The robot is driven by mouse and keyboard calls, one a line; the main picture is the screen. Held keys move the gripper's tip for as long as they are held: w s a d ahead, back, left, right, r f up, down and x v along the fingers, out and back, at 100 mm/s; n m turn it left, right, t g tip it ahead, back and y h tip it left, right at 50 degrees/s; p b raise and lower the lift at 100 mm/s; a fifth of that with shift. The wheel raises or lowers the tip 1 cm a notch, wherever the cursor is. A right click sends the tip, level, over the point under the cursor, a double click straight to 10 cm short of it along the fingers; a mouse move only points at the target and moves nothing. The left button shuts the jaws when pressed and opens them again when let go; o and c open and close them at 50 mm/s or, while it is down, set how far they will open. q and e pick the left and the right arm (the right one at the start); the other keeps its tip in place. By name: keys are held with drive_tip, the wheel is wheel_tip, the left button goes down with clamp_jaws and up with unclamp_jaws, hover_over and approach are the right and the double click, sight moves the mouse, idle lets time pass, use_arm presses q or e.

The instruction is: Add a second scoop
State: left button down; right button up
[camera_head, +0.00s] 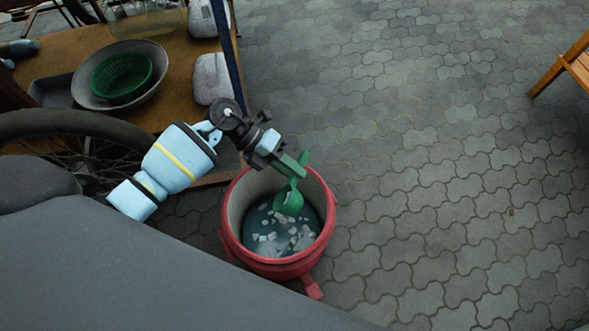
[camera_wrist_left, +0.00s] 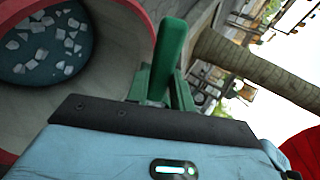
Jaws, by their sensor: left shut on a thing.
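A red bucket (camera_head: 276,268) with a pale inner wall stands on the paving and holds dark liquid with several pale chunks in it. It also shows at the left of the left wrist view (camera_wrist_left: 122,62). My left gripper (camera_head: 284,163) is above the bucket, shut on the handle of a green scoop (camera_head: 289,201). The scoop's head hangs tilted inside the bucket, below the rim. I cannot tell whether it touches the liquid or holds anything. In the left wrist view the green handle (camera_wrist_left: 170,55) stands between the fingers. My right gripper is not in view.
A wooden cart or table (camera_head: 182,62) at the upper left carries a grey bowl (camera_head: 148,52) with a green basket (camera_head: 121,77) in it, and pale bags (camera_head: 211,78). A wheel (camera_head: 75,128) is beside it. A wooden stool or bench (camera_head: 578,62) is at far right. The paving (camera_head: 430,150) between is clear.

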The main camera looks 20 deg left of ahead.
use_arm(q)
drive_tip(key=shift+a+f+h+b, duration=0.1)
drive_tip(key=shift+a+h+b, duration=0.15)
drive_tip(key=shift+h+b, duration=0.75)
drive_tip(key=shift+a+f+h+b, duration=0.15)
drive_tip(key=shift+a+h+b, duration=0.1)
drive_tip(key=shift+h+b, duration=0.75)
drive_tip(key=shift+a+f+h+b, duration=0.1)
drive_tip(key=shift+a+h+b, duration=0.15)
drive_tip(key=shift+h+b, duration=0.75)
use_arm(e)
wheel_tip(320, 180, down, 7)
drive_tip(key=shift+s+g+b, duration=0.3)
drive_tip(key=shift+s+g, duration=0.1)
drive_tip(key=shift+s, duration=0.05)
use_arm(q)
drive_tip(key=shift+y, duration=0.3)
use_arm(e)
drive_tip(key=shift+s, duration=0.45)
use_arm(q)
drive_tip(key=shift+r, duration=0.1)
